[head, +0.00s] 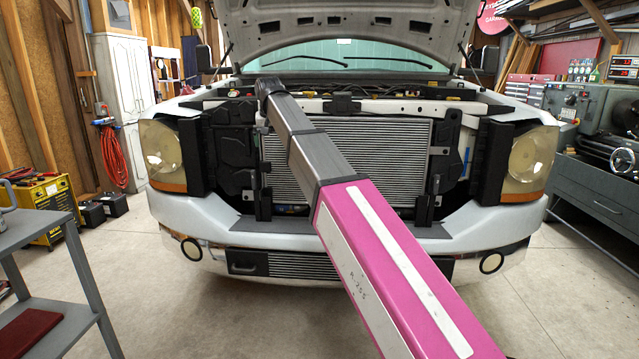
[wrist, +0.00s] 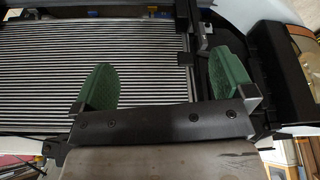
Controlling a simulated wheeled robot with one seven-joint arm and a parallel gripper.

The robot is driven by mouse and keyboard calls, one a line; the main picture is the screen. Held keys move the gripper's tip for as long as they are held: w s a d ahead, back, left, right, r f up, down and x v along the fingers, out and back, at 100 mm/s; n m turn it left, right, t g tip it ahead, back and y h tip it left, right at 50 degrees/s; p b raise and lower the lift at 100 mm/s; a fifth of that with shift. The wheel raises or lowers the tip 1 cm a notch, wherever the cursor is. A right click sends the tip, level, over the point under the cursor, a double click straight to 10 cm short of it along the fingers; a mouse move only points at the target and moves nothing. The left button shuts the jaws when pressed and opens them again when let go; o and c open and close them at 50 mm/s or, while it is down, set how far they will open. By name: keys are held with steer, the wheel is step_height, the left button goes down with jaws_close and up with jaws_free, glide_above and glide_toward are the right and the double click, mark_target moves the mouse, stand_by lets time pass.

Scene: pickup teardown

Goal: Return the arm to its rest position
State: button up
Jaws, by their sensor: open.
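My arm (head: 385,265) reaches forward from the lower right of the head view toward the open front of a white pickup (head: 200,222). Its pink section is nearest and its grey section ends over the radiator area. The fingers cannot be made out in the head view. In the wrist view my gripper (wrist: 165,82) shows two green finger pads set wide apart with nothing between them. The finned radiator (wrist: 60,65) lies beyond the left pad, and a dark frame post lies behind the gap. I cannot tell how far the fingers are from them.
The raised hood (head: 340,25) hangs above the engine bay. The bumper (head: 300,262) and two headlights (head: 160,155) flank the opening. A grey cart (head: 45,225) stands at left and a grey workbench (head: 600,195) at right. The concrete floor (head: 215,320) before the truck is clear.

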steer(key=s+d+f+g, duration=0.1)
steer(key=s+d+f, duration=0.1)
steer(key=d+f, duration=0.6)
steer(key=s+d+f, duration=0.2)
steer(key=d+f, duration=0.3)
steer(key=f, duration=0.7)
steer(key=s+d+f+g, duration=0.1)
steer(key=s+d+f, duration=0.1)
steer(key=d+f, duration=0.6)
steer(key=s+d+f+m, duration=0.1)
steer(key=s+d+f, duration=0.5)
steer(key=s+f, duration=0.3)
steer(key=s+d+f+g, duration=0.1)
steer(key=s+d+f, duration=0.6)
steer(key=s+f, duration=0.3)
step_height(320, 180, down, 4)
steer(key=shift+d+f+m+g, duration=0.1)
steer(key=shift+d+m+g, duration=0.2)
steer(key=shift+m, duration=0.1)
